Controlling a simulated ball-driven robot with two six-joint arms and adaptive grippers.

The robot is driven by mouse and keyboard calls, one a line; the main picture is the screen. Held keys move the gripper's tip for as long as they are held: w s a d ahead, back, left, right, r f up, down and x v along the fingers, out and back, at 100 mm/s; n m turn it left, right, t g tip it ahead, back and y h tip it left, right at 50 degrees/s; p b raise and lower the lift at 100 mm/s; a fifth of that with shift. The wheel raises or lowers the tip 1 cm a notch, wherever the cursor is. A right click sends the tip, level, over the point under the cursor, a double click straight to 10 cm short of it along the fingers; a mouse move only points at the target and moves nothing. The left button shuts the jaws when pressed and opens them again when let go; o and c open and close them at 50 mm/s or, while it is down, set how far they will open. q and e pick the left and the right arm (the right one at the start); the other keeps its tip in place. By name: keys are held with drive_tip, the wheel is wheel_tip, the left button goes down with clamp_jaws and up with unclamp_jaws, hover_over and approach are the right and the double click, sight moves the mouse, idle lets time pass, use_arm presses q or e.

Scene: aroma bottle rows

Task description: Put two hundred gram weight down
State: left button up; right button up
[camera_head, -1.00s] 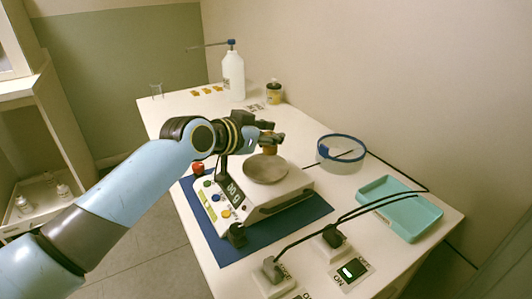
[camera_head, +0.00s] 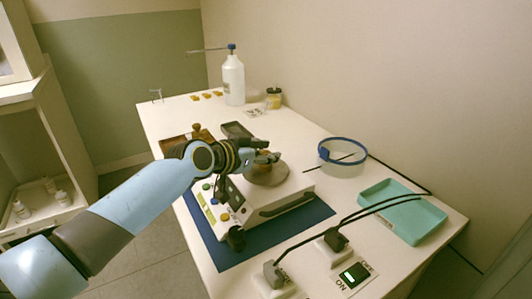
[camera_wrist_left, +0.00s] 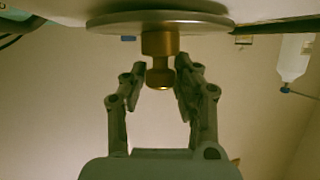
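The brass weight (camera_wrist_left: 160,43) stands on the round metal pan (camera_wrist_left: 105,25) of the balance in the left wrist view, which sees the scene upside down. My left gripper (camera_wrist_left: 160,78) has one finger on each side of the weight's knob. A gap shows between the left finger and the knob; the right finger is close to it. The gripper looks open. In the head view the left gripper (camera_head: 270,157) is over the pan (camera_head: 267,174) of the white balance (camera_head: 272,206), and it mostly hides the weight. My right gripper is not in view.
The balance stands on a blue mat (camera_head: 245,252). A wooden weight box (camera_head: 174,145) lies behind my left wrist. A clear bowl with a blue rim (camera_head: 343,152) and a teal tray (camera_head: 405,215) are on the right. A white bottle (camera_head: 234,80) stands at the back.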

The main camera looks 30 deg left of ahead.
use_arm(q)
drive_tip(key=shift+o, duration=1.3)
drive_tip(key=shift+r, duration=0.1)
drive_tip(key=shift+r, duration=0.15)
drive_tip(key=p+v, duration=0.2)
drive_tip(key=v, duration=1)
drive_tip(key=shift+a, duration=0.1)
